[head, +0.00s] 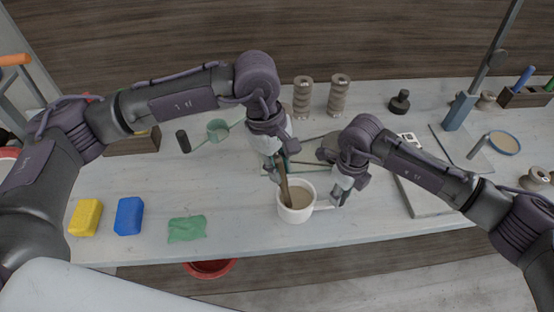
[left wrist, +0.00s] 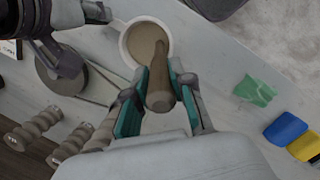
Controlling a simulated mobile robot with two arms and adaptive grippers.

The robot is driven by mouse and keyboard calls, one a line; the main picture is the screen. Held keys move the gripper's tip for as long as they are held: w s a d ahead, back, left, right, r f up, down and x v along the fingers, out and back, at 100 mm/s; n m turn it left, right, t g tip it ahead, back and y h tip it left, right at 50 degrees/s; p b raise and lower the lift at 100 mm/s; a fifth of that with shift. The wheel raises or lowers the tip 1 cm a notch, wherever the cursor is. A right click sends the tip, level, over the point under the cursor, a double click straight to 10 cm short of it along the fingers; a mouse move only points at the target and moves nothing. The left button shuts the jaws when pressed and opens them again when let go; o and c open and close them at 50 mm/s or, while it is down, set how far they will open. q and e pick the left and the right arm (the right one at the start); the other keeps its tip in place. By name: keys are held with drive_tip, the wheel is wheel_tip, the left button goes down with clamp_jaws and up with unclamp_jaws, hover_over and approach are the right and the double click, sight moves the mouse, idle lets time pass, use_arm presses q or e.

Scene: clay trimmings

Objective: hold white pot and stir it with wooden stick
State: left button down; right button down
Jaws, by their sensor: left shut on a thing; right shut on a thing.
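The white pot (head: 296,214) stands near the front edge of the table, with grey-brown liquid inside and its handle pointing right. My left gripper (head: 279,170) is shut on the wooden stick (head: 284,188), which slants down into the pot. In the left wrist view, the stick (left wrist: 159,85) is between the two fingers, its far end reaching into the pot (left wrist: 128,48). My right gripper (head: 337,196) is shut on the pot's handle at the right side. The stick's lower tip is hidden in the liquid.
Yellow (head: 86,217) and blue (head: 129,215) blocks and a green cloth (head: 187,228) lie to the left. Ribbed spools (head: 303,97) stand behind. A grey board (head: 422,197) lies right of the pot. A red bowl (head: 210,268) is below the front edge.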

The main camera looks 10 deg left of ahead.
use_arm(q)
drive_tip(key=shift+s+d, duration=0.1)
drive_tip(key=shift+d, duration=0.9)
wheel_tip(320, 180, up, 11)
drive_tip(key=w+a, duration=0.1)
drive_tip(key=w, duration=0.1)
drive_tip(key=shift+w, duration=0.3)
idle(1.0)
idle(0.3)
